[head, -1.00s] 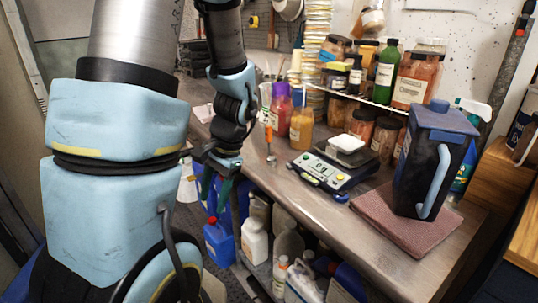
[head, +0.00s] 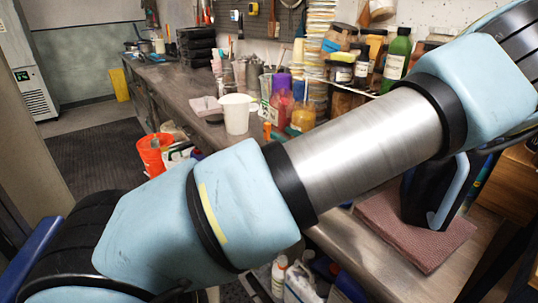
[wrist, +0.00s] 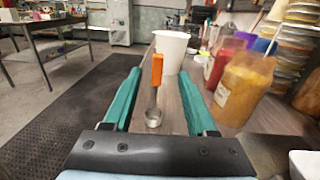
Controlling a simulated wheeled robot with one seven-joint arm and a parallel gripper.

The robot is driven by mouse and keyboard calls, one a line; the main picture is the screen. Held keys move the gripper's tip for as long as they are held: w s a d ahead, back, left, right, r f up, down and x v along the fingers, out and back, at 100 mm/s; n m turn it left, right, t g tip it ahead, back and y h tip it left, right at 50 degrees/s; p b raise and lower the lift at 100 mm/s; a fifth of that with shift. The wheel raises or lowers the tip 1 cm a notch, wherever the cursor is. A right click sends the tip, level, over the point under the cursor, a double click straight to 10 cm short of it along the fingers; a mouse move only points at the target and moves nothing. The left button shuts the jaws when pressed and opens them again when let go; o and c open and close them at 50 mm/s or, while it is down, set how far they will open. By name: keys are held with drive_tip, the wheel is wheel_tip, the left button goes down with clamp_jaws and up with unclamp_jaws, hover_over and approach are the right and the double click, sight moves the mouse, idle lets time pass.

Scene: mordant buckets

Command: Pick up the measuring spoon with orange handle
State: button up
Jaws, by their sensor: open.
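The measuring spoon shows in the wrist view with its orange handle (wrist: 157,70) pointing up and its small metal bowl (wrist: 153,118) low. It looks upright over the bench top. My gripper (wrist: 159,74) has its two teal fingers spread, one on each side of the spoon in the picture. I see no contact with the spoon, and its depth between the fingers is hard to tell. In the head view only the orange handle (head: 267,131) shows, just above my arm.
A white bucket (wrist: 171,50) stands behind the spoon. A red jar (wrist: 222,62) and a yellow-orange jar (wrist: 243,88) stand close at right. An orange bucket (head: 155,150) is at left.

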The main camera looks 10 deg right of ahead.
sight(265, 123)
drive_tip(key=p+x, duration=0.1)
drive_tip(key=x, duration=0.2)
drive_tip(key=p+x, duration=0.2)
drive_tip(key=x, duration=0.1)
drive_tip(key=r+p+x, duration=0.1)
drive_tip(key=x, duration=0.2)
drive_tip(key=shift+w+a, duration=0.15)
drive_tip(key=shift+a, duration=0.15)
drive_tip(key=shift+w+a+f, duration=0.1)
drive_tip(key=shift+w+a, duration=0.1)
drive_tip(key=shift+w, duration=0.15)
clamp_jaws()
